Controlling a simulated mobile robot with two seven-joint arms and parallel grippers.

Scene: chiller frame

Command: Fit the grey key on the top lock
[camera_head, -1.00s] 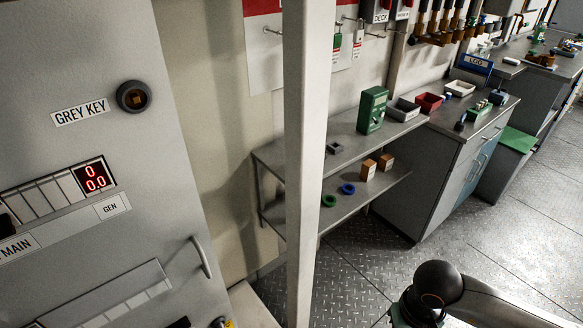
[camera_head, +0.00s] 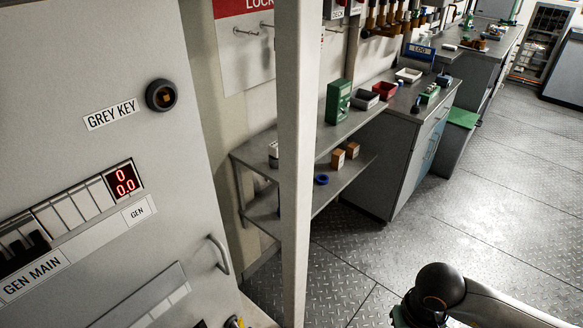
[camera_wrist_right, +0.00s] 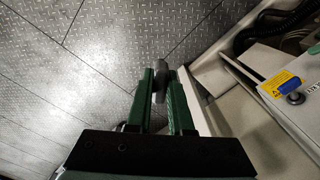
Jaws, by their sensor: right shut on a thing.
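The top lock (camera_head: 161,95) is a round dark cylinder with a brass-coloured centre, on the grey panel to the right of the GREY KEY label (camera_head: 110,114). No key shows in it. In the right wrist view my right gripper (camera_wrist_right: 163,78) has its two green fingers shut on a small grey thing, likely the grey key (camera_wrist_right: 161,70), over the patterned floor. Most of the key is hidden between the fingers. In the head view my right arm shows at the lower right, well away from the lock, with its gripper out of sight. My left gripper is not in view.
A pale upright post (camera_head: 297,170) stands right of the panel. A door handle (camera_head: 219,254) sticks out below the lock. Behind the post are a shelf (camera_head: 330,190) with small boxes and a workbench (camera_head: 400,160). The metal floor (camera_head: 480,220) at right is clear.

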